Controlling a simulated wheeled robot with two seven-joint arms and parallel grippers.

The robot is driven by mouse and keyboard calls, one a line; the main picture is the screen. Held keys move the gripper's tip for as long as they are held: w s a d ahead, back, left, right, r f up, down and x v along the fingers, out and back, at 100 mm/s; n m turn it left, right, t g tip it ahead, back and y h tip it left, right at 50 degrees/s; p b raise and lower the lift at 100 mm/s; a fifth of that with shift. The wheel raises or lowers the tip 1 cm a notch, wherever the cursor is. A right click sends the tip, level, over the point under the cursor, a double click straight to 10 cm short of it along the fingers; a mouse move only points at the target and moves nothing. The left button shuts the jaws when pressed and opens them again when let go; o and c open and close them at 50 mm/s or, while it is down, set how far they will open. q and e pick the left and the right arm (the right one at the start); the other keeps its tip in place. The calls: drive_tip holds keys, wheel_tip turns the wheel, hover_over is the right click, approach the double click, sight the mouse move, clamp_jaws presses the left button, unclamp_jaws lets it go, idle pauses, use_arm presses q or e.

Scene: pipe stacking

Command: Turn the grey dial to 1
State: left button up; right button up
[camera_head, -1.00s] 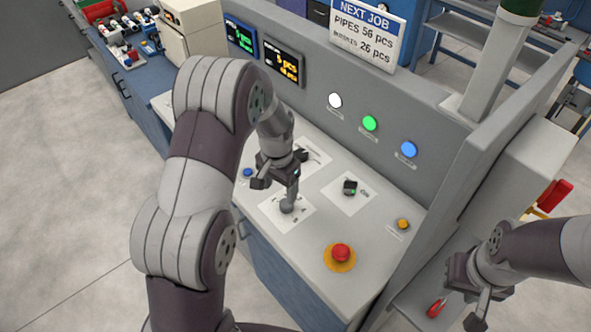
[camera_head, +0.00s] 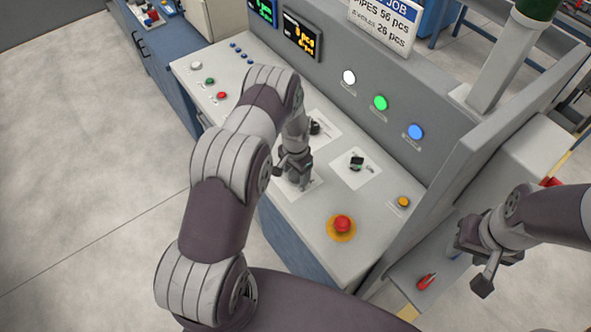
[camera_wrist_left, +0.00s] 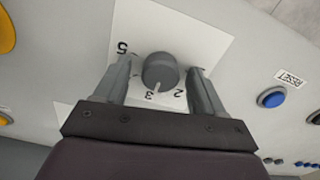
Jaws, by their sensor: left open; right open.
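The grey dial (camera_wrist_left: 160,70) sits on a white sheet (camera_wrist_left: 205,45) with numbers in the left wrist view. Its white pointer line aims close to the 3, slightly toward the 2. The 5 shows at the upper left; the 1 cannot be made out. My left gripper (camera_wrist_left: 162,80) is open, with one finger on each side of the dial; whether they touch it I cannot tell. In the head view my left gripper (camera_head: 293,176) is down at the panel and hides the dial. My right gripper (camera_head: 472,265) is open and empty at the right.
A red emergency button (camera_head: 342,224) on a yellow base and an orange button (camera_head: 403,202) lie right of the left gripper. A black switch (camera_head: 357,163) sits on its own sheet behind. White, green (camera_head: 380,102) and blue lights line the back wall.

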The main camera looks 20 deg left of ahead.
use_arm(q)
drive_tip(key=c, duration=1.1)
drive_tip(key=shift+o, duration=0.2)
drive_tip(key=shift+w, duration=0.1)
drive_tip(key=n+b, duration=0.3)
drive_tip(key=shift+f, duration=0.2)
drive_tip(key=n+b, duration=0.3)
drive_tip(key=n, duration=0.2)
drive_tip(key=shift+r+n+b, duration=0.1)
drive_tip(key=shift+n+b, duration=0.2)
drive_tip(key=n+b, duration=0.2)
drive_tip(key=n, duration=0.3)
drive_tip(key=shift+w+n, duration=0.1)
drive_tip(key=shift+n, duration=0.2)
drive_tip(key=n+b, duration=0.2)
drive_tip(key=n, duration=0.3)
drive_tip(key=shift+r, duration=0.2)
drive_tip(key=shift+n, duration=0.4)
